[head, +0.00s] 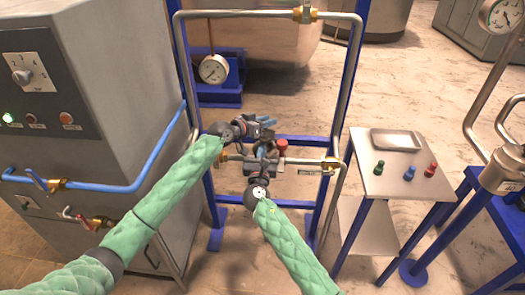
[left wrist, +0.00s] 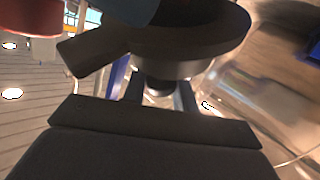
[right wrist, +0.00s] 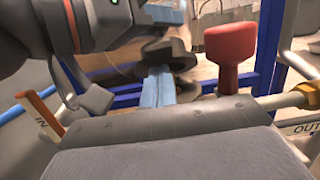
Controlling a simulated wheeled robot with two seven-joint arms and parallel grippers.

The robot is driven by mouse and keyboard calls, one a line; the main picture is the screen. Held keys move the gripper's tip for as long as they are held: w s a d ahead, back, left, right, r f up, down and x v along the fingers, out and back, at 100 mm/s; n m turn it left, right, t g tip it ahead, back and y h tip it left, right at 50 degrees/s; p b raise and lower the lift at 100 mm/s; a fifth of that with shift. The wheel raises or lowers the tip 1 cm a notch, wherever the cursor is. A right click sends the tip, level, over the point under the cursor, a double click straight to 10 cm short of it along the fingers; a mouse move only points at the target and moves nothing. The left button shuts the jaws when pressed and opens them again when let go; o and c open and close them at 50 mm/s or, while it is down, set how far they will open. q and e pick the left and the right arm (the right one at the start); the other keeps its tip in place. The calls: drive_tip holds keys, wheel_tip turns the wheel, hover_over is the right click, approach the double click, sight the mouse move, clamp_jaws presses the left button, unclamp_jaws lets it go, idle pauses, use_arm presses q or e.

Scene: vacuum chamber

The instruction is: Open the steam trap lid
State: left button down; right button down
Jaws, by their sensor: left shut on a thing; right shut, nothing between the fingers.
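The steam trap sits in the pipe line between the blue frame's posts in the head view; the grippers largely hide it. A red knob (head: 281,146) stands just right of it and shows in the right wrist view (right wrist: 230,50). My left gripper (head: 266,123) is shut on a dark, lobed round piece, which fills the top of the left wrist view (left wrist: 195,38) and shows in the right wrist view (right wrist: 166,52). I cannot tell whether this is the lid or its knob. My right gripper (head: 262,151) is shut and empty, its blue fingertips (right wrist: 157,88) together below the dark piece.
The blue frame (head: 207,200) and steel pipe (head: 338,90) surround the work spot. A grey control cabinet (head: 110,70) stands left, with a blue hose (head: 140,183). A side table (head: 380,150) on the right carries a tray (head: 396,140) and small coloured pieces.

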use_arm(q)
drive_tip(key=shift+w+a+f, duration=0.1)
drive_tip(key=shift+a+f, duration=0.05)
drive_tip(key=shift+f, duration=0.25)
use_arm(e)
drive_tip(key=shift+w+r, duration=0.5)
drive_tip(key=shift+r, duration=0.1)
use_arm(q)
drive_tip(key=c, duration=1.3)
unclamp_jaws()
drive_tip(key=shift+o, duration=0.7)
use_arm(e)
drive_tip(key=shift+a+r, duration=0.1)
drive_tip(key=shift+r, duration=0.05)
